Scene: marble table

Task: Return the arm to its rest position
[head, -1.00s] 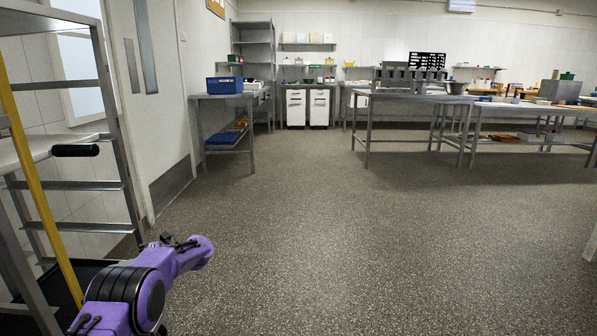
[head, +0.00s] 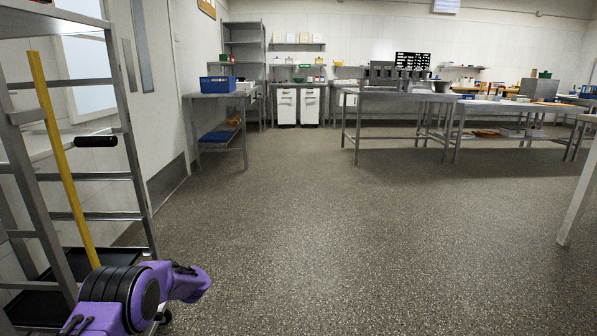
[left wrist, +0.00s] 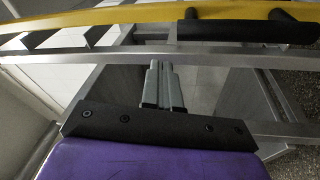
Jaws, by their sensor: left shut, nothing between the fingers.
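My left arm (head: 135,292), purple with black joint rings, shows at the lower left of the head view, close to the metal rack. Its gripper is out of the head view. In the left wrist view my left gripper (left wrist: 163,85) is shut, its two grey fingers together with nothing between them. Beyond the fingers are a metal bar and a yellow pole. My right gripper is in neither view.
A metal rack (head: 122,140) with a yellow pole (head: 62,160) and a black handle (head: 96,141) stands at the left. A table leg (head: 578,195) is at the right edge. Steel tables (head: 400,97) stand farther back. The speckled floor (head: 330,230) ahead is clear.

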